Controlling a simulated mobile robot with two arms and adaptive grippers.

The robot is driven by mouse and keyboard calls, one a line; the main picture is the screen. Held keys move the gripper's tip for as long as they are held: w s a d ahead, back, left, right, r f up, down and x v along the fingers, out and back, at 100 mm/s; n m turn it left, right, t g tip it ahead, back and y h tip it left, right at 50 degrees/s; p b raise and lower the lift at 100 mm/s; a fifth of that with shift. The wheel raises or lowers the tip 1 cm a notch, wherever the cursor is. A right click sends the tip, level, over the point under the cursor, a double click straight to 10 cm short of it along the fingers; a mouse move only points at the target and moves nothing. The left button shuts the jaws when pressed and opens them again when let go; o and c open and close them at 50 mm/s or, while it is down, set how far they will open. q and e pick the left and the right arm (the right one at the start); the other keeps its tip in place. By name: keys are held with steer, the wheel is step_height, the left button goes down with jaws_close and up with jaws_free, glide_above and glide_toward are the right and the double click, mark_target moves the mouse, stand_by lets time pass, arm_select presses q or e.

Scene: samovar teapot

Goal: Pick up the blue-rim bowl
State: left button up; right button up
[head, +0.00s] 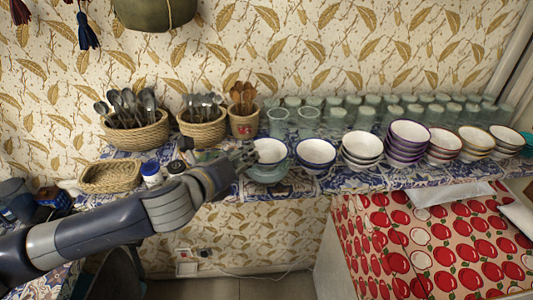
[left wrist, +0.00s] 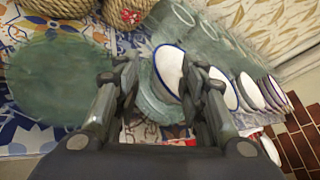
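A white bowl with a blue rim (head: 270,151) sits on top of greenish glass dishes (head: 268,174) on the tiled shelf. It also shows in the left wrist view (left wrist: 168,69), between and beyond my fingers. My left gripper (head: 247,155) is at the bowl's left side in the head view. In the left wrist view my left gripper (left wrist: 164,75) is open, its fingers apart. I cannot tell whether a finger touches the bowl. Another blue-rim bowl stack (head: 316,153) stands just to the right. My right gripper is not in view.
More bowl stacks (head: 408,138) run along the shelf to the right. Rows of green glasses (head: 279,122) stand behind. Baskets of spoons (head: 137,132) and an empty basket (head: 111,177) are at the left. A red apple-patterned cloth (head: 430,245) lies at front right.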

mark_target(256, 145)
arm_select(q)
steer(key=shift+x, duration=1.5)
steer(key=shift+s, duration=0.1)
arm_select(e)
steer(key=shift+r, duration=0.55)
arm_select(q)
jaws_close()
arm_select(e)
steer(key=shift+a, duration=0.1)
arm_select(q)
steer(key=shift+r+p, duration=0.15)
steer(key=shift+p, duration=0.15)
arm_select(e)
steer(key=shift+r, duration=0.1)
